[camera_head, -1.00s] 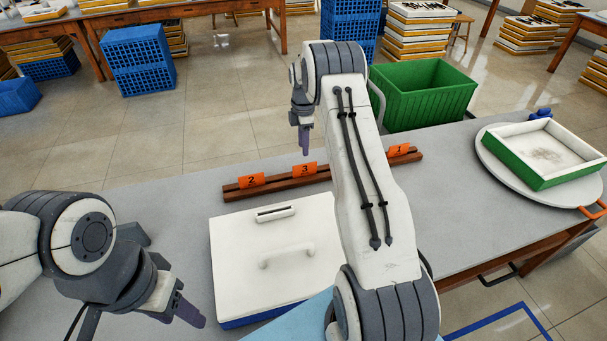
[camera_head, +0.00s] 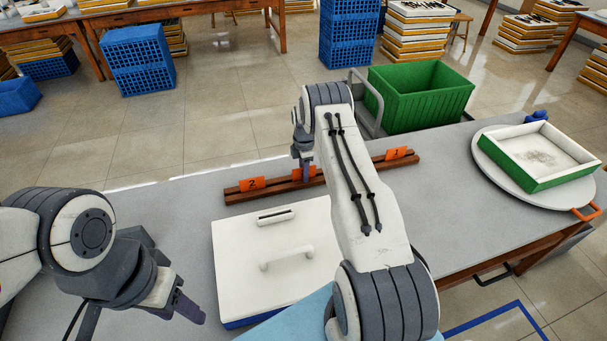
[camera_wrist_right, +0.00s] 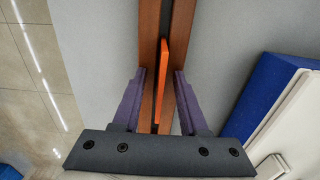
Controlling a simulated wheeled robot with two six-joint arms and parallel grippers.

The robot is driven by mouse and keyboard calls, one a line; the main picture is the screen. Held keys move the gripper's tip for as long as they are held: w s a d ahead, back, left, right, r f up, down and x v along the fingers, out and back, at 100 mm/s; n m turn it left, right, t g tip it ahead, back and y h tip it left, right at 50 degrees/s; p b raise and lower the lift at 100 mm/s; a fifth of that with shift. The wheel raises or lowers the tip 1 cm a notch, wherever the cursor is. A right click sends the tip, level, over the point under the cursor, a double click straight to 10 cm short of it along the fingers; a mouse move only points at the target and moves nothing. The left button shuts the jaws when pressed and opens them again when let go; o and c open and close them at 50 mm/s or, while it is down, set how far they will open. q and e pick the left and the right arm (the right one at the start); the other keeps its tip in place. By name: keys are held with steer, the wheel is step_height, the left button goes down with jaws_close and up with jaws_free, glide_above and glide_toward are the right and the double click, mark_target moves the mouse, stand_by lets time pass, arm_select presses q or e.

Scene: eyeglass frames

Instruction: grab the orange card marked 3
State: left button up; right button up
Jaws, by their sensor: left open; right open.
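The orange card marked 3 (camera_head: 299,174) stands in the slot of a brown wooden rack (camera_head: 350,168) on the grey table. My right gripper (camera_head: 304,172) is at this card and covers its number in the head view. In the right wrist view, the orange card (camera_wrist_right: 163,75) shows edge-on between the two purple fingers of my right gripper (camera_wrist_right: 160,100), which are open with a gap on each side. My left gripper (camera_head: 190,310) is open and empty at the table's front left.
Orange cards marked 2 (camera_head: 252,184) and 1 (camera_head: 396,154) stand at the rack's ends. A white lidded box (camera_head: 235,255) with a slot and handle sits in front of the rack. A white round board (camera_head: 495,165) with a green-sided tray (camera_head: 550,180) lies at right.

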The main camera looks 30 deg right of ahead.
jaws_close()
steer(key=shift+r, duration=0.1)
steer(key=shift+r+b, duration=0.35)
steer(key=shift+r, duration=0.3)
step_height(320, 180, up, 3)
steer(key=shift+f+b, duration=0.15)
steer(key=shift+b, duration=0.45)
steer(key=s+d+r+b, duration=0.2)
steer(key=s+r, duration=0.4)
steer(key=s, duration=0.5)
steer(key=shift+s+d+r, duration=0.2)
steer(key=shift+d+r, duration=0.2)
steer(key=shift+d, duration=0.15)
